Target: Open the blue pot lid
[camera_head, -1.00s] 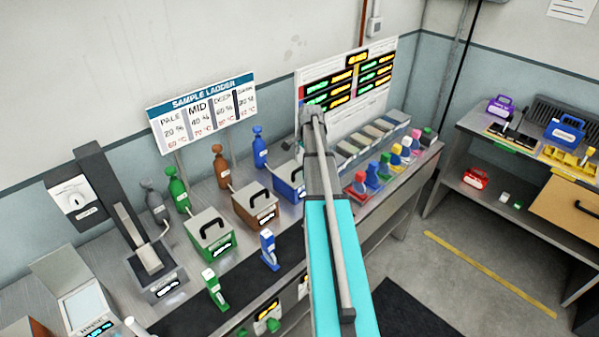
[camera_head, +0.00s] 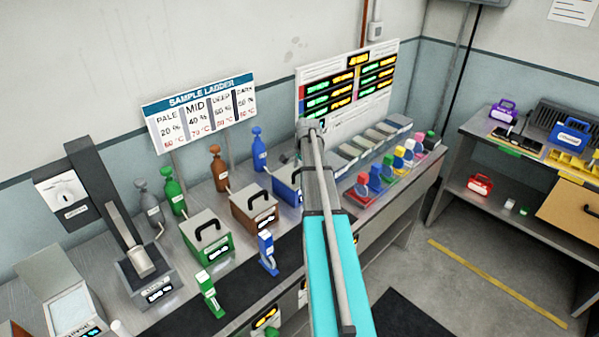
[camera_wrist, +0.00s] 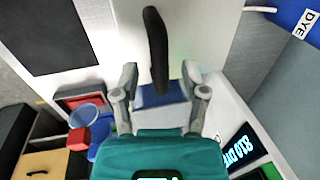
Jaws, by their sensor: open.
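The blue pot (camera_head: 285,192) stands on the bench as the rightmost of three boxy pots, partly hidden behind my arm. Its pale lid with a black handle is on it. In the wrist view, the black handle (camera_wrist: 157,50) rises from the pale lid (camera_wrist: 195,30), just beyond my gripper (camera_wrist: 160,80). My gripper's fingers are open and spread to either side of the handle's near end, with nothing held. A blue part of the pot (camera_wrist: 160,96) shows between the fingers. My gripper is hidden in the head view.
The brown pot (camera_head: 254,212) and green pot (camera_head: 206,244) stand to the left, with upright bottles behind. A blue dispenser (camera_head: 267,253) stands in front. A blue dye container (camera_wrist: 300,18) shows in the wrist view.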

